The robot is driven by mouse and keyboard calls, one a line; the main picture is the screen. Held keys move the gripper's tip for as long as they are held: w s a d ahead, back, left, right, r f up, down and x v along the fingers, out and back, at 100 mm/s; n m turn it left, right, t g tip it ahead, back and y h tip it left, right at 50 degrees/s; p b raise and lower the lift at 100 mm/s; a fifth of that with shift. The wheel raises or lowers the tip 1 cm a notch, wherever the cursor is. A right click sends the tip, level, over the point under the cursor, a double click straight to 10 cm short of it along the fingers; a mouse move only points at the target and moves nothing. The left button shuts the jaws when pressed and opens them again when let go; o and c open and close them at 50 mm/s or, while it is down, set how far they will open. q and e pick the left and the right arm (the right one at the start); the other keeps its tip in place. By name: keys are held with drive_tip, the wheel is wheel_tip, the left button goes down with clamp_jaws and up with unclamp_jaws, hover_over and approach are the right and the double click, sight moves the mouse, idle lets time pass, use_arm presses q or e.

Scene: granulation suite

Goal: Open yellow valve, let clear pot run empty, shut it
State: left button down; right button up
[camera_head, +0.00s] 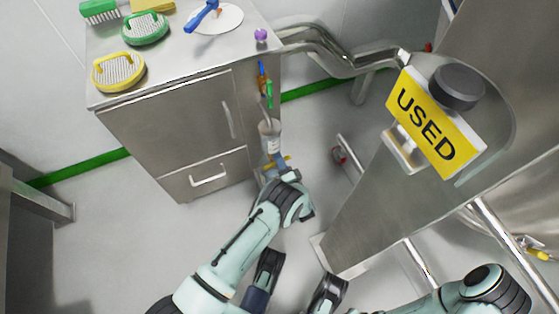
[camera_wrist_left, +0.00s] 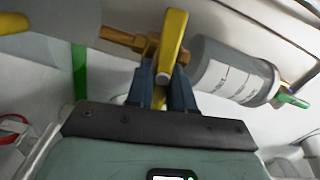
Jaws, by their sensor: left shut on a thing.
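The yellow valve (camera_wrist_left: 172,42) fills the upper middle of the left wrist view. Its lever lies roughly across the line of its brass fitting. My left gripper (camera_wrist_left: 166,85) is shut on this lever, with a dark blue finger on each side. The pot (camera_wrist_left: 232,72) is a grey-looking cylinder with a white label, just right of the valve. In the head view the pot (camera_head: 270,136) hangs by the cabinet's right side, and my left gripper (camera_head: 278,164) is just below it. The liquid level inside cannot be made out.
A green handle (camera_head: 269,94) and an orange-and-blue piece (camera_head: 262,76) sit above the pot. The steel cabinet (camera_head: 170,130) stands left. A large steel vessel (camera_head: 375,205) with a yellow USED sign (camera_head: 434,124) stands right. Bare floor lies between them.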

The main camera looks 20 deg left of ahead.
use_arm(q)
drive_tip(key=shift+s+f+m, duration=0.1)
drive_tip(key=shift+f+m, duration=0.1)
drive_tip(key=shift+m, duration=0.6)
drive_tip(key=c, duration=1)
unclamp_jaws()
drive_tip(key=shift+d, duration=0.15)
drive_tip(key=p+v, duration=0.3)
drive_tip(key=v, duration=1)
use_arm(e)
drive_tip(key=w+r+t, duration=0.2)
drive_tip(key=w+r, duration=0.1)
drive_tip(key=w, duration=0.2)
drive_tip(key=shift+w+a, duration=0.35)
use_arm(q)
drive_tip(key=shift+s, duration=0.1)
